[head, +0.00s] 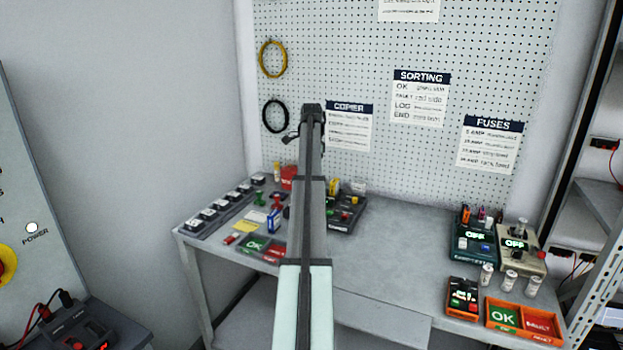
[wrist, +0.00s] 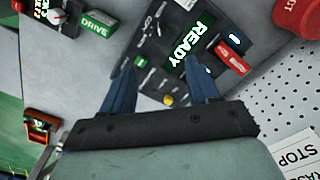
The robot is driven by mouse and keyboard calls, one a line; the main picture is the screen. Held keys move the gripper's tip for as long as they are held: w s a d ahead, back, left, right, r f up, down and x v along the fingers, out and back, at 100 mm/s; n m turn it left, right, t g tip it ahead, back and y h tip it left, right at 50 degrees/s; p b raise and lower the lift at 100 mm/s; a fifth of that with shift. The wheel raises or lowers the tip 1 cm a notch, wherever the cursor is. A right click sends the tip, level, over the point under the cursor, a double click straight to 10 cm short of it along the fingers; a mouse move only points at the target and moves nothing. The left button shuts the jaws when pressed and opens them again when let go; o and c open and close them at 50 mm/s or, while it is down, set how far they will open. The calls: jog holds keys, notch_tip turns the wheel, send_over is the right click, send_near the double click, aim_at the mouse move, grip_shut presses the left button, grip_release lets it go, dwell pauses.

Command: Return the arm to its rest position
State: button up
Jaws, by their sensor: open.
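My arm rises through the middle of the head view and hides part of the bench behind it. My gripper's fingers are hidden behind the arm in the head view. In the wrist view my gripper (wrist: 160,92) shows two blue fingers spread apart, with nothing between them. Beyond the fingers is a dark device (wrist: 160,50) with a lit READY display (wrist: 188,47). I cannot tell the height of the fingers above it.
The grey bench (head: 375,262) is bare in its middle. A row of dark modules (head: 222,208) stands at the left, two OFF testers (head: 475,238) and an orange tray (head: 521,319) at the right. A pegboard (head: 390,60) stands behind, a shelf rack (head: 600,205) at far right.

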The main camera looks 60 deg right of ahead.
jog(key=shift+r, duration=0.2)
dwell(0.5)
